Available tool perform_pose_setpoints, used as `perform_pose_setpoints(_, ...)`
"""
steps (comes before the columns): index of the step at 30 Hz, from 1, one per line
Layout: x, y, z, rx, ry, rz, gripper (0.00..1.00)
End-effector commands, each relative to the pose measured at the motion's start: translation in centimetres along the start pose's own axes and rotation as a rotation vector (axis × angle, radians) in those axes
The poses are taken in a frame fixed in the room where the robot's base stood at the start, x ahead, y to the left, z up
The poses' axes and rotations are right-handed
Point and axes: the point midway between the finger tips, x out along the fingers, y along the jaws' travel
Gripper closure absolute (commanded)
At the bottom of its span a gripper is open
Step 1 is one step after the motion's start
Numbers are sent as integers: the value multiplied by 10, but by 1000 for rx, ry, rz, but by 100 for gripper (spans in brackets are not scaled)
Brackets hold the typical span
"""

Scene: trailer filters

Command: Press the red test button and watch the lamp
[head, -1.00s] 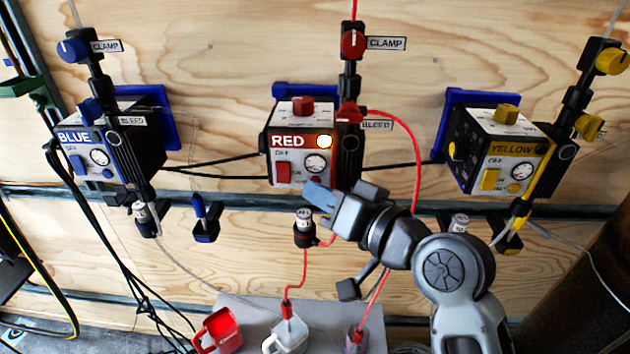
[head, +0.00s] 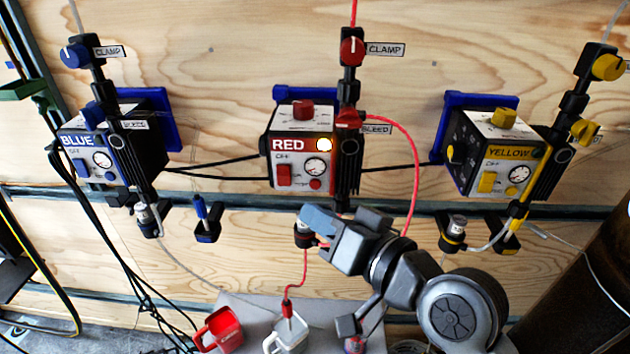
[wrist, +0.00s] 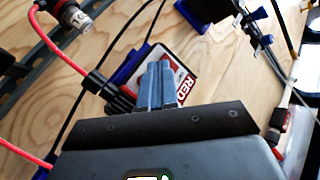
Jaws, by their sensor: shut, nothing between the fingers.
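The red station is a box (head: 287,160) labelled RED on the plywood wall. Its lamp (head: 324,144) beside the label glows pale yellow-white. A small round red button (head: 315,183) sits under the dial gauge (head: 316,167), right of a red OFF-marked switch (head: 284,175). My gripper (head: 312,215) is shut and empty, below the box and apart from the button in the head view. In the wrist view, my shut fingers (wrist: 157,88) cover part of the red station's face (wrist: 186,84); the button and lamp cannot be made out there.
A blue station (head: 128,165) stands left and a yellow station (head: 500,135) right. A red tube (head: 414,170) loops down near my arm. A red mug (head: 222,325) and a white mug (head: 290,332) stand below.

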Motion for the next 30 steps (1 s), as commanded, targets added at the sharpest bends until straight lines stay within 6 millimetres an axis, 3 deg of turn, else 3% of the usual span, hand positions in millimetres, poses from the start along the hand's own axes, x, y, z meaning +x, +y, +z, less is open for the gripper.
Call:
perform_pose_setpoints(9,-14,-10,10,0,1,1,100)
perform_pose_setpoints(30,-14,-10,10,0,1,1,100)
